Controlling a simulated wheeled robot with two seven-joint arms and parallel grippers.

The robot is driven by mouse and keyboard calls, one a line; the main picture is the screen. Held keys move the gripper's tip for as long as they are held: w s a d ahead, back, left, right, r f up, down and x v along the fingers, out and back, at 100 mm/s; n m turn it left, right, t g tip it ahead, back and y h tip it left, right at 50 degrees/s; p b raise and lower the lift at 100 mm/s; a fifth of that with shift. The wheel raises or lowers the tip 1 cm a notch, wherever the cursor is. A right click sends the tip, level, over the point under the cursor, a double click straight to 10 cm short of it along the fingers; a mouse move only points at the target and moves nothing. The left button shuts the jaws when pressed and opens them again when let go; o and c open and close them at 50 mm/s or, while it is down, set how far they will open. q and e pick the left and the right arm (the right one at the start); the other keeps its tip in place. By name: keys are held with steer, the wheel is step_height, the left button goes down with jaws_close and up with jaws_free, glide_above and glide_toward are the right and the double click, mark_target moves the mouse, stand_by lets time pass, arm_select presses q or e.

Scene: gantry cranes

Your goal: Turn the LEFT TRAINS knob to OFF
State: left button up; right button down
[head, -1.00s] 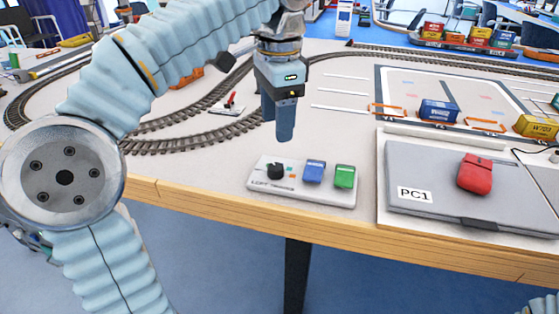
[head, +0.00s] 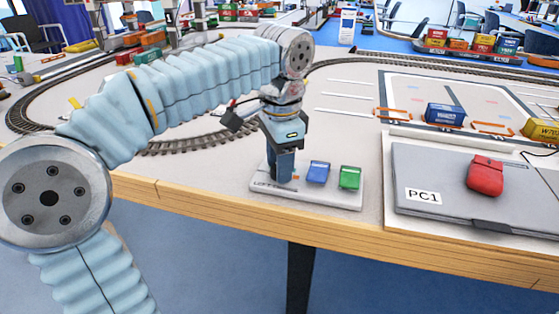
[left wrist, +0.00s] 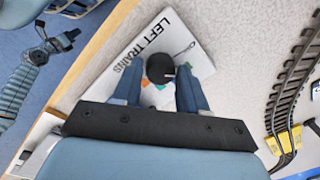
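The LEFT TRAINS panel (head: 318,199) is a pale plate near the table's front edge, with a blue switch (head: 318,172) and a green switch (head: 350,177). In the left wrist view its printed label (left wrist: 140,48) reads LEFT TRAINS. The round black knob (left wrist: 160,67) shows there, with orange and green marks partly visible beside it. My left gripper (head: 281,178) points down over the knob's end of the panel and hides the knob in the head view. In the left wrist view its fingers (left wrist: 159,88) are apart, one on each side of the knob, with gaps visible.
A laptop (head: 440,200) marked PC1 with a red mouse-like object (head: 486,175) on it lies right of the panel. Curved train track (head: 190,145) runs behind and left. A blue container (head: 444,113) stands on the marked yard beyond the laptop.

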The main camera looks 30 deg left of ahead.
arm_select(q)
steer(key=c, duration=0.7)
steer(key=shift+o, duration=0.2)
steer(key=n+p, duration=0.1)
steer(key=n, duration=0.1)
steer(key=shift+r+n+p, duration=0.15)
steer(key=shift+n+p, duration=0.15)
steer(key=shift+p, duration=0.1)
steer(key=shift+n+p, duration=1.05)
steer(key=shift+n, duration=1.55)
steer(key=o, duration=1)
steer(key=shift+o, duration=0.2)
